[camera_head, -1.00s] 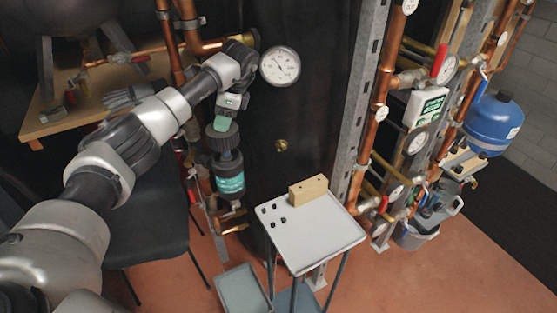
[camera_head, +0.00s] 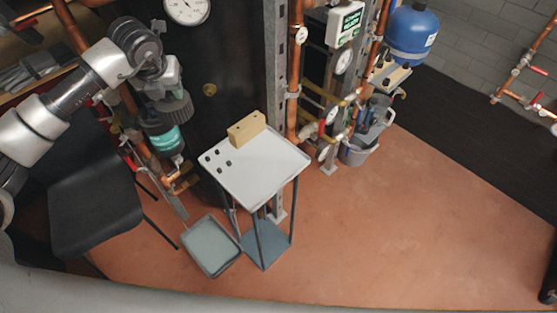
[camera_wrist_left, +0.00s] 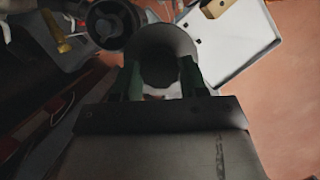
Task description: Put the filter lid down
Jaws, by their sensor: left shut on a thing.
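My left gripper (camera_head: 168,82) is shut on the filter lid (camera_head: 174,107), a dark, ribbed round cap. In the left wrist view the lid (camera_wrist_left: 163,48) sits between the green fingers (camera_wrist_left: 162,80). The filter housing (camera_head: 163,140), dark with a teal label, stands just below and behind the lid in the head view. The lid hangs left of the small table (camera_head: 255,165) with a pale top. My right gripper is not in view.
A wooden block (camera_head: 246,128) and several black knobs lie along the table's back and left edges; the rest of its top is clear. A grey tray (camera_head: 211,246) is on the floor. A black chair (camera_head: 90,205) and copper pipes stand close by.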

